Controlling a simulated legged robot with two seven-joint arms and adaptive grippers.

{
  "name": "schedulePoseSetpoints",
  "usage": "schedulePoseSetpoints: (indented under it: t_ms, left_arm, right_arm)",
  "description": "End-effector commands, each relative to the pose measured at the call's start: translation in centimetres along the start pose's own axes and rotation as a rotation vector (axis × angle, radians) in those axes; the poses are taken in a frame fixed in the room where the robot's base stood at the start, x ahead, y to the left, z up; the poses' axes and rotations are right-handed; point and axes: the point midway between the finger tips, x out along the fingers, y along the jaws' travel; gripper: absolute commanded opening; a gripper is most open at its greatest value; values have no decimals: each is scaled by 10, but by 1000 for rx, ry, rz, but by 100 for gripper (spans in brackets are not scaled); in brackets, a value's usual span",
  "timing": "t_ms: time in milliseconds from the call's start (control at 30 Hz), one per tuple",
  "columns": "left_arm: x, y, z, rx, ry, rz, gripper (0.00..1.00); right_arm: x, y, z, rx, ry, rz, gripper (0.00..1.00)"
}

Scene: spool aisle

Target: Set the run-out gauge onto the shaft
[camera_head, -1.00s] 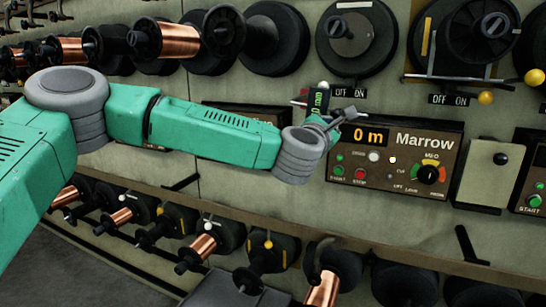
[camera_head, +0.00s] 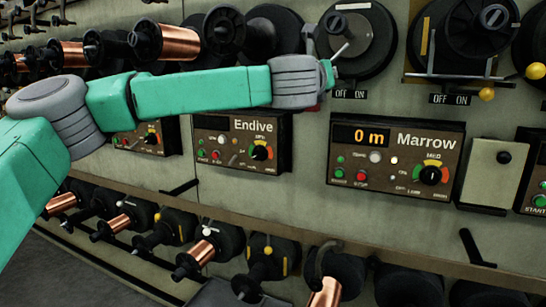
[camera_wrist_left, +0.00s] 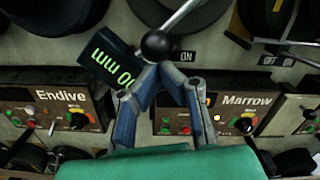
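The run-out gauge is a dark box with a green mm readout (camera_wrist_left: 113,66), a black ball and a silver rod, seen in the left wrist view. My left gripper (camera_wrist_left: 160,68) has its fingers drawn together at the gauge, by the ball, and holds it tilted. In the head view the gauge's rod (camera_head: 341,49) shows past my wrist, in front of the dark disc (camera_head: 368,48) above the Marrow panel. The arm hides most of the gauge and fingers there. The disc has a grey hub at its centre. I cannot tell whether the gauge touches it. My right gripper is not in view.
The Marrow panel (camera_head: 397,162) reads 0 m, with the Endive panel (camera_head: 241,142) to its left. Another disc with a metal bar and yellow knob (camera_head: 487,95) is at right. Copper spools (camera_head: 165,42) line the upper left; more run along the bottom.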

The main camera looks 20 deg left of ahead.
Motion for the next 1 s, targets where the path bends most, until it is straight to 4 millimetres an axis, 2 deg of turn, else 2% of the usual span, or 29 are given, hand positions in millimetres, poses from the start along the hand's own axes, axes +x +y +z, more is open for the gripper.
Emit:
schedulePoseSetpoints:
  t_ms: [333, 1000]
  left_arm:
    - [1, 9, 17, -29, -3, 4, 0]
    - [1, 10, 18, -27, -4, 4, 0]
  right_arm:
    - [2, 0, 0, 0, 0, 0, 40]
    - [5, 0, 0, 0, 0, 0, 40]
